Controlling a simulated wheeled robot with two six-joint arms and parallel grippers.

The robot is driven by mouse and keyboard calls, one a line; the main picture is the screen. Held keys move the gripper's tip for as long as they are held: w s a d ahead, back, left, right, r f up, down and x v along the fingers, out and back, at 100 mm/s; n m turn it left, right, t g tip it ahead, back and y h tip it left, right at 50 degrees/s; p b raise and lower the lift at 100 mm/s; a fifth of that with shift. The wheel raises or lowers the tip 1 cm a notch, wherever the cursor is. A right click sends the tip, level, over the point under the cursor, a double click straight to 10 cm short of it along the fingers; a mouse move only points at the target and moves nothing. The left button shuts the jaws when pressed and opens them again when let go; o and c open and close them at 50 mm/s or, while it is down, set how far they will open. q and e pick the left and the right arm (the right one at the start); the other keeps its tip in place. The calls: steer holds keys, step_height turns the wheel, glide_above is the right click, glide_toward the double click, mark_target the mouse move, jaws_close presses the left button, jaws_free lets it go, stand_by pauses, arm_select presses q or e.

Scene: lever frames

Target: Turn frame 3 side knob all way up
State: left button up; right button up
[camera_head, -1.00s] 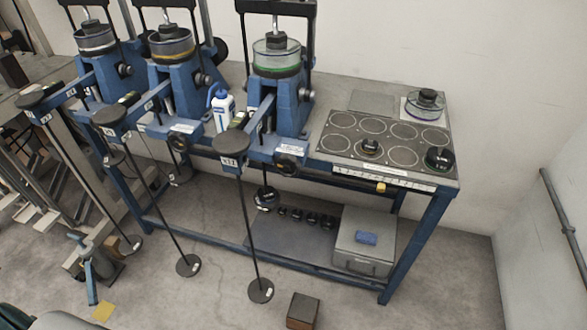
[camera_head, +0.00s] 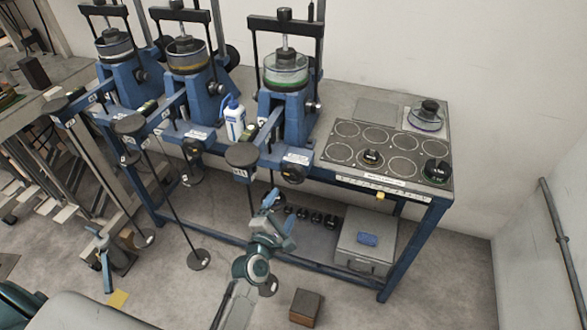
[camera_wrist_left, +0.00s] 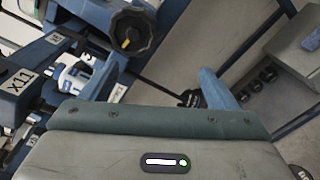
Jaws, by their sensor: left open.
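Three blue lever frames stand in a row on the bench. The rightmost frame (camera_head: 285,125) carries a glass dish with a green band. Its side knob (camera_head: 292,173) is round and black, low on the front. In the left wrist view the knob (camera_wrist_left: 132,32) is near the top, with a yellow mark on its face. My left gripper (camera_head: 277,210) is open and empty, below and slightly left of the knob, apart from it. In the left wrist view one blue finger (camera_wrist_left: 218,90) shows; the other is hidden.
A lever arm end (camera_head: 242,155) with a hanging rod sticks out left of the knob. A white bottle (camera_head: 234,120) stands between frames. A plate with ringed spots (camera_head: 340,151) lies to the right. A grey box (camera_head: 362,262) and black weights sit on the lower shelf.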

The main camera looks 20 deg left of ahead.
mark_target(292, 177)
arm_select(q)
steer(key=shift+n+t, duration=0.4)
steer(key=shift+n, duration=0.4)
steer(key=w+r, duration=0.1)
steer(key=w, duration=0.2)
steer(key=w+r, duration=0.1)
steer(key=w, duration=0.3)
steer(key=w+r+p, duration=0.1)
steer(key=w, duration=0.2)
steer(key=shift+w+r, duration=0.15)
steer(key=shift+r, duration=0.25)
steer(key=shift+f, duration=0.15)
steer(key=c, duration=1.2)
steer(key=shift+w, duration=0.1)
steer(key=shift+c, duration=0.2)
